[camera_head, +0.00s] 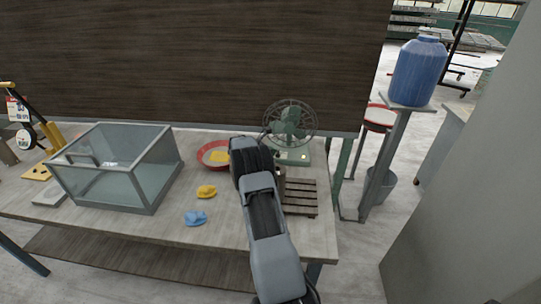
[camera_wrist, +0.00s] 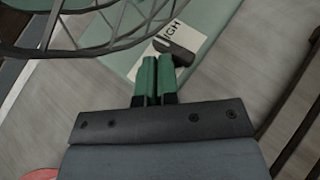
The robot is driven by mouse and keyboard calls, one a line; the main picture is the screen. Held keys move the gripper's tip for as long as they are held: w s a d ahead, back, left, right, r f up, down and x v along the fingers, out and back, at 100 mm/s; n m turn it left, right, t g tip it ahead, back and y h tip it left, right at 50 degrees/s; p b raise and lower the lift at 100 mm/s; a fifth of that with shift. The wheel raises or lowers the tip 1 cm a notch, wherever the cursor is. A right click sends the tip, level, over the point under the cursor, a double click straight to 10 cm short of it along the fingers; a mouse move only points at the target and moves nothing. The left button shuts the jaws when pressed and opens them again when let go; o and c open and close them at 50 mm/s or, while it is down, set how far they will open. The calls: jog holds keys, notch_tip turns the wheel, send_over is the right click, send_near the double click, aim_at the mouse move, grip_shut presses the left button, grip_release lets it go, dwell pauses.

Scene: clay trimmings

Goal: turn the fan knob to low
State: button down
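The green desk fan (camera_head: 290,120) stands at the back right of the table, its round wire cage above a flat green base (camera_head: 303,157). In the wrist view the fan cage (camera_wrist: 105,38) crosses the top left. A dark bar-shaped knob (camera_wrist: 176,49) sits on a pale label with "GH" readable; the rest of the label is partly hidden. My gripper (camera_wrist: 157,62) has its two green fingers side by side, almost touching, with no object visible between them. Its tips are at the knob's near edge; I cannot tell whether they touch it. In the head view my arm hides the gripper.
A red round tray (camera_head: 209,153) lies left of my arm, with yellow (camera_head: 206,191) and blue (camera_head: 196,217) lumps nearer the front. A glass case (camera_head: 115,180) fills the table's left. A dark slatted rack (camera_head: 300,197) is right of my arm.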

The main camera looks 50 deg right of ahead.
jog(key=shift+d+r, duration=0.4)
jog(key=shift+r, duration=0.05)
jog(key=shift+s, duration=0.25)
jog(key=shift+s+f, duration=0.15)
jog(key=shift+s, duration=0.25)
jog(key=shift+w+a+r, duration=0.15)
jog(key=shift+a+r, duration=0.1)
jog(key=shift+a, duration=0.15)
jog(key=f+p+v, duration=0.1)
jog(key=v, duration=0.6)
jog(key=shift+w+a+r+p, duration=0.2)
jog(key=shift+w+a+p, duration=0.15)
jog(key=shift+w+a, duration=0.15)
jog(key=shift+s, duration=0.1)
